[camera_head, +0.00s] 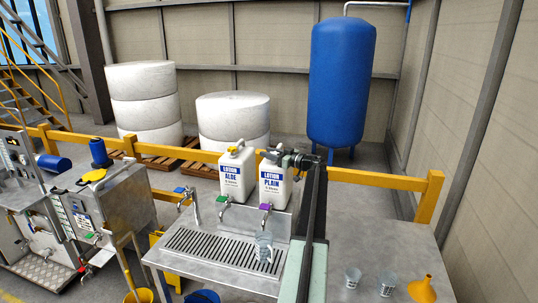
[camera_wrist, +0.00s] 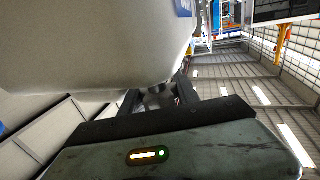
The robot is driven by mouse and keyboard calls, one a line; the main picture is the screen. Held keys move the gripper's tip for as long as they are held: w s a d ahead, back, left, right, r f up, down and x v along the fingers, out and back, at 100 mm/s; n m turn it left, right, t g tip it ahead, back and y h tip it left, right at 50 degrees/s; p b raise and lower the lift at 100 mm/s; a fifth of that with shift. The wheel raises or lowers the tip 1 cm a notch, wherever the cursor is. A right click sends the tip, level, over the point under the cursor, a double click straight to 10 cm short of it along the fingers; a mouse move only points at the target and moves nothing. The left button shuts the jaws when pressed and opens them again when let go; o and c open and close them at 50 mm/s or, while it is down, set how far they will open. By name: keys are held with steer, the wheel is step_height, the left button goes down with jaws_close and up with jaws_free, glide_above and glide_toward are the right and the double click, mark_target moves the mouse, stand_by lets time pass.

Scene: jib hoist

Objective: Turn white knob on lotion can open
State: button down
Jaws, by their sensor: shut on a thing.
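The white lotion can labelled "LOTION PLAIN" (camera_head: 272,186) stands upright behind the metal sink, above a tap with a purple handle (camera_head: 265,206). My gripper (camera_head: 279,156) is at the top of this can, reaching in from the right. It is shut on the white knob, which the jaws largely hide. In the wrist view the can's pale body (camera_wrist: 90,45) fills the upper left. There my gripper's dark fingers (camera_wrist: 158,93) stand close against the can's edge, with a small unclear part between them. How far the knob is turned cannot be seen.
A second can, "LOTION ALOE" (camera_head: 231,175), with a yellow cap stands just left. A clear cup (camera_head: 264,243) stands on the slotted drip grille (camera_head: 205,246). Two cups (camera_head: 353,276) and an orange funnel (camera_head: 421,290) stand at right. A yellow rail (camera_head: 380,180) runs behind.

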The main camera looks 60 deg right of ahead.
steer(key=c, duration=0.9)
jaws_free()
steer(key=s, duration=0.8)
steer(key=shift+w, duration=0.1)
